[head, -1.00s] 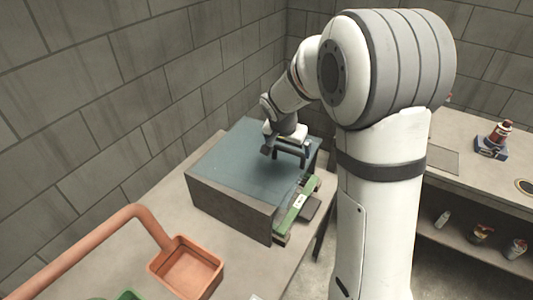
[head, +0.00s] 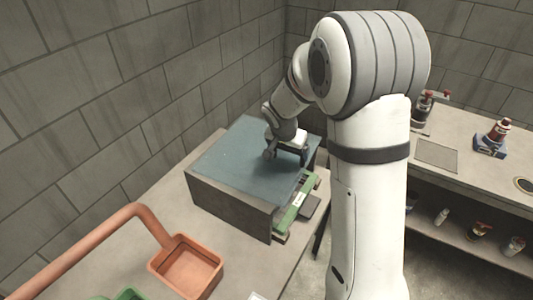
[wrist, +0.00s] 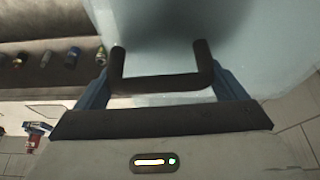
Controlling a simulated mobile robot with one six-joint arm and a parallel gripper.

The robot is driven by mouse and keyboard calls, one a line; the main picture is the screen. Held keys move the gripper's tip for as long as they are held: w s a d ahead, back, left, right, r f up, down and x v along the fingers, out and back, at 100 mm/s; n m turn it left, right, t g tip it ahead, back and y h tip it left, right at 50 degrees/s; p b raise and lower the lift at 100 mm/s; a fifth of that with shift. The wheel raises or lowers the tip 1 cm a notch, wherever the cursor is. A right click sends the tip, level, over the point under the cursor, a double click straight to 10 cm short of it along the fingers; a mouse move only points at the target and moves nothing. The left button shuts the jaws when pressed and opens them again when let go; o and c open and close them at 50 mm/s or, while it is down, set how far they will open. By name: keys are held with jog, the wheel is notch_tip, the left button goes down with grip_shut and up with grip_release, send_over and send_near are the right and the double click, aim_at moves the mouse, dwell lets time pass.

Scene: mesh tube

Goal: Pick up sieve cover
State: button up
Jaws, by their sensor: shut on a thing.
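The sieve cover (head: 235,160) is a flat blue-grey panel lying on top of a dark box. Its smooth pale surface also shows in the wrist view (wrist: 265,40). A dark U-shaped handle (wrist: 158,84) stands on it near its right end. My gripper (head: 287,157) is down at this handle, with its blue fingers on either side of it in the wrist view. It is shut on the handle. The exact finger contact is hidden in the head view. The cover looks flat on the box, and I see no clear gap under it.
The dark box (head: 228,204) stands on a grey bench against block walls. A green bracket (head: 297,202) is on its right side. An orange tray (head: 187,265) with a long handle lies in front. A second bench (head: 470,180) with bottles is to the right.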

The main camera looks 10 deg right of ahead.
jog(key=c, duration=0.7)
jog(key=shift+r, duration=0.1)
jog(key=shift+c, duration=0.7)
